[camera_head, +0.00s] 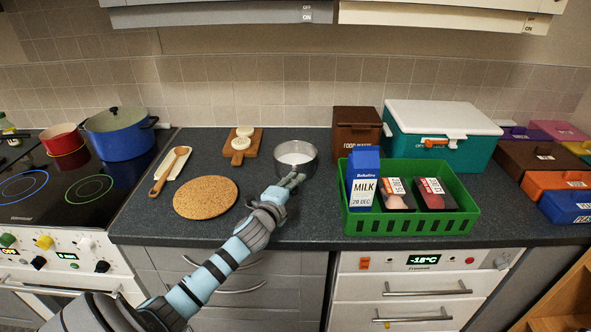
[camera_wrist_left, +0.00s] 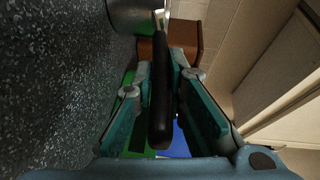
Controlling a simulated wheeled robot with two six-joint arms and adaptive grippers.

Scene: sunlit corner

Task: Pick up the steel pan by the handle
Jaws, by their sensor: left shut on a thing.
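The steel pan (camera_head: 296,157) stands on the dark worktop in the head view, behind my left gripper (camera_head: 290,183). Its round body shows in part at the top of the left wrist view (camera_wrist_left: 134,14). Its black handle (camera_wrist_left: 161,95) runs down between the fingers of my left gripper (camera_wrist_left: 160,110) in the wrist view. My left gripper is shut on the handle. In the head view the gripper mostly hides the handle. Whether the pan touches the worktop is hard to tell. My right gripper is not in view.
A green crate (camera_head: 408,228) with a milk carton (camera_head: 362,178) and two packs stands close right of the gripper. A brown box (camera_head: 357,130) stands behind. A cork mat (camera_head: 206,197) lies left. The hob with a blue pot (camera_head: 120,135) is further left. The worktop between mat and pan is clear.

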